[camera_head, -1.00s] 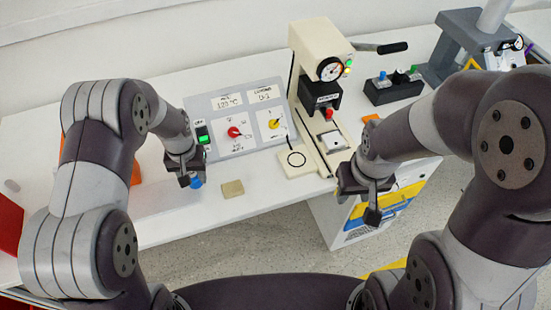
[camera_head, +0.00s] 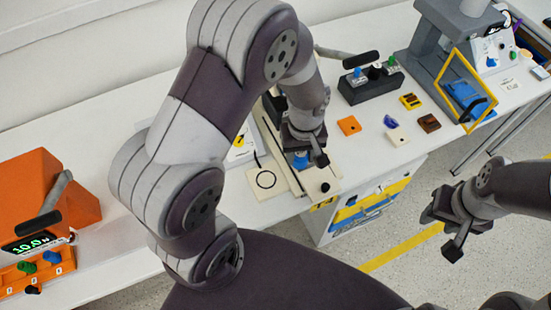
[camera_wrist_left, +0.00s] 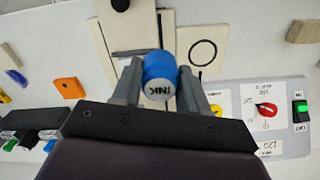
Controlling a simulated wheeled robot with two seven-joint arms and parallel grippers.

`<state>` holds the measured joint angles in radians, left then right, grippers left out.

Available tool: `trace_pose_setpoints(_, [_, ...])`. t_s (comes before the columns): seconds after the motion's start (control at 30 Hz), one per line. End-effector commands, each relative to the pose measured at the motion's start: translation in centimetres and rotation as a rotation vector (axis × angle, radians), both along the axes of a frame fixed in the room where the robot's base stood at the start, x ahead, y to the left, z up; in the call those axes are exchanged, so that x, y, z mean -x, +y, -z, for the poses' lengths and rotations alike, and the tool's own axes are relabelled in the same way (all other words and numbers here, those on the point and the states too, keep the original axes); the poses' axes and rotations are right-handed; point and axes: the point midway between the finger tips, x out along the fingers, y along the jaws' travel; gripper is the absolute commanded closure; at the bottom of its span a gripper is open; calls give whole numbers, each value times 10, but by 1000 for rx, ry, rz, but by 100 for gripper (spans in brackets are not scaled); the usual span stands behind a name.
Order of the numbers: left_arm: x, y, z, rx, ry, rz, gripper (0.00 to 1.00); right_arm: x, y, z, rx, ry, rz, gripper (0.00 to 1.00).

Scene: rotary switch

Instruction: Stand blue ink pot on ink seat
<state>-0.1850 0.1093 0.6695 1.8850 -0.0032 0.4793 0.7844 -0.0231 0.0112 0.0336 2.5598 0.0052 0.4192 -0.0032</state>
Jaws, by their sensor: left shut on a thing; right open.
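The blue ink pot (camera_wrist_left: 158,68) has a white face lettered INK. My left gripper (camera_wrist_left: 160,84) is shut on it, one finger on each side. In the head view a bit of the pot's blue (camera_head: 301,159) shows under my left gripper (camera_head: 303,154), over the cream press base. The cream plate with a black ring (camera_head: 267,181), which looks like the ink seat, lies just left of the gripper and is empty. Its ring also shows in the wrist view (camera_wrist_left: 203,53), right of the pot. My right gripper (camera_head: 448,225) is open and empty, beyond the table's front edge.
My left arm hides most of the press and the control panel. An orange machine (camera_head: 45,205) stands at left. A black switch box (camera_head: 370,84) and small blocks, one orange (camera_head: 349,126), lie to the right. A grey machine with a yellow frame (camera_head: 468,92) stands at far right.

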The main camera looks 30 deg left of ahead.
Motion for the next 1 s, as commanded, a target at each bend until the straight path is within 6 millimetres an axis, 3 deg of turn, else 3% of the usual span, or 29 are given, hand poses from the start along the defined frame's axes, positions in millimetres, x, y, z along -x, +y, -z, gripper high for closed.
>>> trace_pose_setpoints(0.1, [14,35,19,-1,6,-8,89,0,0,-7,0,0,0,57])
trace_pose_setpoints(0.3, [25,70,43,0,1,-2,89,0,0,-10,0,0,0,57])
trace_pose_setpoints(0.6, [28,74,86,0,2,3,89,0,0,-12,0,0,0,57])
trace_pose_setpoints(0.93, [27,74,90,0,0,3,89,0,0,-9,0,0,0,57])
trace_pose_setpoints(0.97, [27,74,90,0,0,3,54,0,0,-9,0,0,0,57])
trace_pose_setpoints(1.0, [27,74,89,0,0,3,41,0,0,-10,0,0,0,57])
